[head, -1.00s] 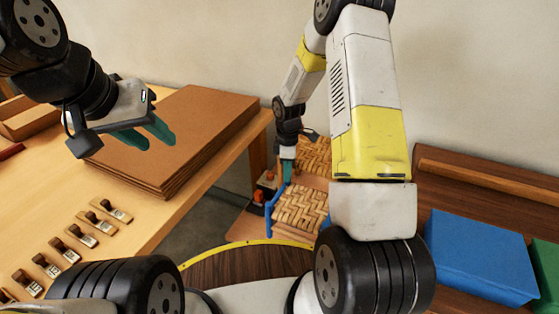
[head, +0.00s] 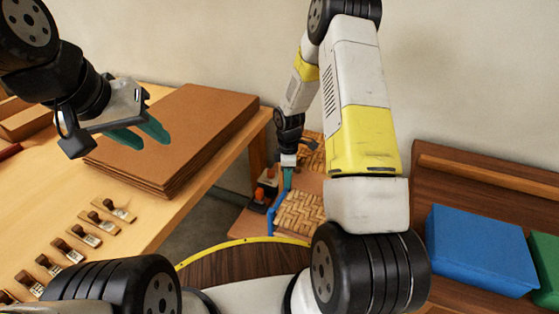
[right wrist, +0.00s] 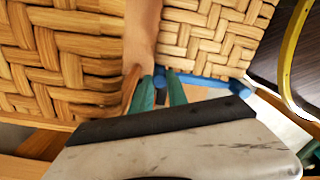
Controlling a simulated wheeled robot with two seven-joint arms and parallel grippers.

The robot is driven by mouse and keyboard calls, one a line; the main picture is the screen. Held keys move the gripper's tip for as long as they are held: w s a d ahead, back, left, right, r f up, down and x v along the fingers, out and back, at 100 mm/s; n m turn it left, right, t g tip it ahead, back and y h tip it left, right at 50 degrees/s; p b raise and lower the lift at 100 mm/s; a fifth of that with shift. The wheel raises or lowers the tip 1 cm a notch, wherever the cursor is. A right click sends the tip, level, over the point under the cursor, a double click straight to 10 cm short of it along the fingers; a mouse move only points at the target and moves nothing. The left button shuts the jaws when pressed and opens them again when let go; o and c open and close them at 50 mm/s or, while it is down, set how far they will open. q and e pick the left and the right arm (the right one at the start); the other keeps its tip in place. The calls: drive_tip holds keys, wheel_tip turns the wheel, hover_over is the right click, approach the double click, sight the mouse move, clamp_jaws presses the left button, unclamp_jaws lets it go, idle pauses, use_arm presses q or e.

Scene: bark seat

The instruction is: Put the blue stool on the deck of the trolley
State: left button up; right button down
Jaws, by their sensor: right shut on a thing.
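The blue stool (head: 300,211) has a woven tan seat and a blue frame. It stands low, beyond the table's right end, partly hidden by my right arm. My right gripper (head: 287,180) is shut on its blue frame at the seat's far left corner. The right wrist view shows the green fingers (right wrist: 161,92) at the blue rail, with the woven seat (right wrist: 215,35) beside them. My left gripper (head: 140,135) is open and empty above brown boards. A low tan board (head: 250,222) shows beside the stool; I cannot tell whether it is the trolley's deck.
A second woven seat (right wrist: 55,60) with a plain wood edge is close to my right gripper. Orange and black items (head: 264,188) are left of the stool. The table (head: 150,215) holds stacked boards (head: 180,130) and several small tools. A blue box (head: 480,250) is at right.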

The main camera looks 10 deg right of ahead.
drive_tip(key=c, duration=1.3)
unclamp_jaws()
drive_tip(key=shift+r, duration=0.1)
drive_tip(key=s+r+m+t, duration=0.1)
drive_tip(key=s+r+m, duration=0.25)
drive_tip(key=r, duration=1.15)
drive_tip(key=s+r+m+t, duration=0.25)
drive_tip(key=s+r, duration=0.25)
drive_tip(key=r, duration=1)
drive_tip(key=s+a+r+m+t+y, duration=0.1)
drive_tip(key=s+r+m, duration=0.3)
drive_tip(key=s, duration=0.4)
drive_tip(key=s+a+r+m+t+y, duration=0.1)
drive_tip(key=s+r+m+t, duration=0.1)
drive_tip(key=s+m, duration=0.3)
drive_tip(key=s+r, duration=0.1)
drive_tip(key=s, duration=0.1)
drive_tip(key=shift+s+r, duration=0.4)
drive_tip(key=shift+a, duration=0.1)
